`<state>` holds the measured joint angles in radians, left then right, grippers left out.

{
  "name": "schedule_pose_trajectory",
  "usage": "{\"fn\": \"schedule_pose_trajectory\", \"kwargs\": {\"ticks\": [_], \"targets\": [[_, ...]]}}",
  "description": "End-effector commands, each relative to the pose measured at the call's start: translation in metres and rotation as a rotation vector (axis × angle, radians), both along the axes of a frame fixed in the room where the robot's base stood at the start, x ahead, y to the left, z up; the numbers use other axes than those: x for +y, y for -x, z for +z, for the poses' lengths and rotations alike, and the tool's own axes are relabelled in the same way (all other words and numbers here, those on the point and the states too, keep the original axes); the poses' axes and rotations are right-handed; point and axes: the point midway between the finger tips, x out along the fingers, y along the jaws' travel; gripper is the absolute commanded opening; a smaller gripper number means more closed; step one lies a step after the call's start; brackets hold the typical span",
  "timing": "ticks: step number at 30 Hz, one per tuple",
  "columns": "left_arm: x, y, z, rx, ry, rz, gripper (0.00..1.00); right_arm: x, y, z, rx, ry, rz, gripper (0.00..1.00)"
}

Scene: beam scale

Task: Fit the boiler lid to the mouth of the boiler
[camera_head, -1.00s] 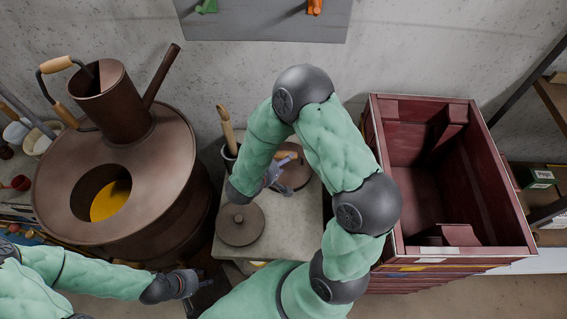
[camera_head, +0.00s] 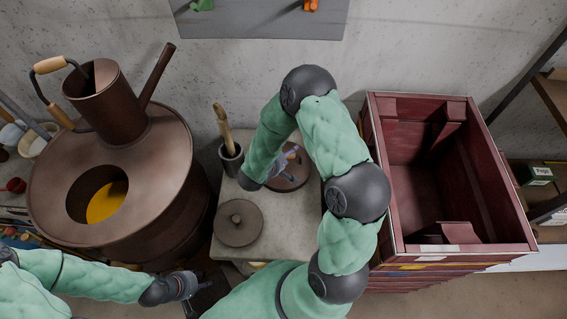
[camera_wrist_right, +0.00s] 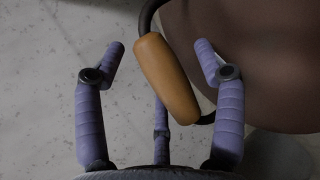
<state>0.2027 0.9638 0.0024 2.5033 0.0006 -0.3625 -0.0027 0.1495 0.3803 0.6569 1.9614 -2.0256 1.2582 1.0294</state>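The boiler (camera_head: 165,175) is the large brown drum at the left, with a round mouth (camera_head: 75,202) showing yellow inside. A brown round lid (camera_head: 293,183) with a wooden bar handle lies on the pale stand, partly hidden by my right arm. A smaller lid with a round knob (camera_head: 238,224) lies nearer me. I cannot tell by name which is the boiler lid. My right gripper (camera_head: 287,160) is at the handled lid. In the wrist view its fingers (camera_wrist_right: 160,62) are open either side of the wooden handle (camera_wrist_right: 167,78). My left gripper (camera_head: 190,287) is low, in front of the boiler; its fingers are unclear.
A brown spouted can (camera_head: 108,105) stands on the boiler top. A dark pot (camera_head: 231,158) holding a wooden-handled tool stands at the stand's back left. A dark red crate (camera_head: 485,185) is at the right. The stand (camera_head: 275,237) has bare room at its front.

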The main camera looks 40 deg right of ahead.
Motion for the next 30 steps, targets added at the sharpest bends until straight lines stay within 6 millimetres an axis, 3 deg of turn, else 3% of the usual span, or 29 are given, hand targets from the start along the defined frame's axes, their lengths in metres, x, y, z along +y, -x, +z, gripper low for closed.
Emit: {"fn": "schedule_pose_trajectory", "kwargs": {"ticks": [1, 7, 20, 25, 30], "targets": [[0.000, 0.000, 0.000, 0.000, 0.000, 0.000, 0.40, 0.000, 0.000, 0.000, 0.000, 0.000, 0.000, 0.56], [0.000, 0.000, 0.000, 0.000, 0.000, 0.000, 0.40, 0.000, 0.000, 0.000, 0.000, 0.000, 0.000, 0.00], [0.000, 0.000, 0.002, 0.000, 0.000, 0.000, 0.40, 0.000, -0.001, 0.009, -0.005, 0.002, 0.000, 0.00], [0.000, 0.000, 0.007, 0.000, 0.000, 0.000, 0.40, 0.000, -0.001, 0.037, -0.009, 0.002, -0.002, 0.00], [0.000, 0.000, 0.013, 0.000, 0.000, 0.000, 0.40, 0.019, 0.019, 0.068, -0.008, 0.001, 0.005, 0.00]]}}
